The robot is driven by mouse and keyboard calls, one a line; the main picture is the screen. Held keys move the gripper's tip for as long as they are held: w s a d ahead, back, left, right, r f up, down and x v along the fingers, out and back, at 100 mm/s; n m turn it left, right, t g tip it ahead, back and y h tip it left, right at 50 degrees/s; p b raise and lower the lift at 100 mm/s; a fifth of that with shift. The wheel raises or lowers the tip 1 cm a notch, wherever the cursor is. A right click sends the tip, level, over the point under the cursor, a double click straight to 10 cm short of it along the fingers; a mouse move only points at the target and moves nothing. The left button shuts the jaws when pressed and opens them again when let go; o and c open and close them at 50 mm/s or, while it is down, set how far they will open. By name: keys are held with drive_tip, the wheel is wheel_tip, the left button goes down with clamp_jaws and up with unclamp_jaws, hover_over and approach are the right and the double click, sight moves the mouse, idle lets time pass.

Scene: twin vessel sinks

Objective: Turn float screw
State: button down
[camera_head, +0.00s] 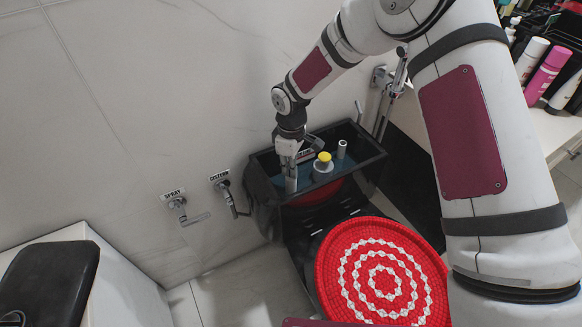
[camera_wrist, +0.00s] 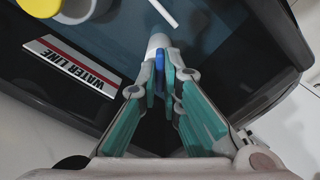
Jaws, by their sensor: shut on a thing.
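The open black tank (camera_head: 375,150) holds dark blue water. A pale upright column (camera_head: 291,182) stands at its left end, and its rounded white top (camera_wrist: 157,42) shows in the wrist view. A small blue piece (camera_wrist: 159,60), which looks like the float screw, sits beside that top. My gripper (camera_wrist: 165,82) is shut on the blue piece, with its teal-padded fingers close together around it. In the head view my gripper (camera_head: 288,152) points down over the left part of the tank. The fingers hide most of the screw and what lies below it.
A yellow-capped valve (camera_head: 324,158) and a thin pale tube (camera_head: 341,149) stand right of my gripper. A WATER LINE label (camera_wrist: 72,66) is on the tank wall. A red-and-white round cover (camera_head: 350,250) lies in front. Wall taps labelled SPRAY (camera_head: 178,203) and CISTERN (camera_head: 224,184) are left.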

drive_tip(key=c, duration=1.8)
unclamp_jaws()
drive_tip(key=shift+o, duration=0.2)
wheel_tip(320, 180, up, 12)
drive_tip(key=shift+r, duration=0.1)
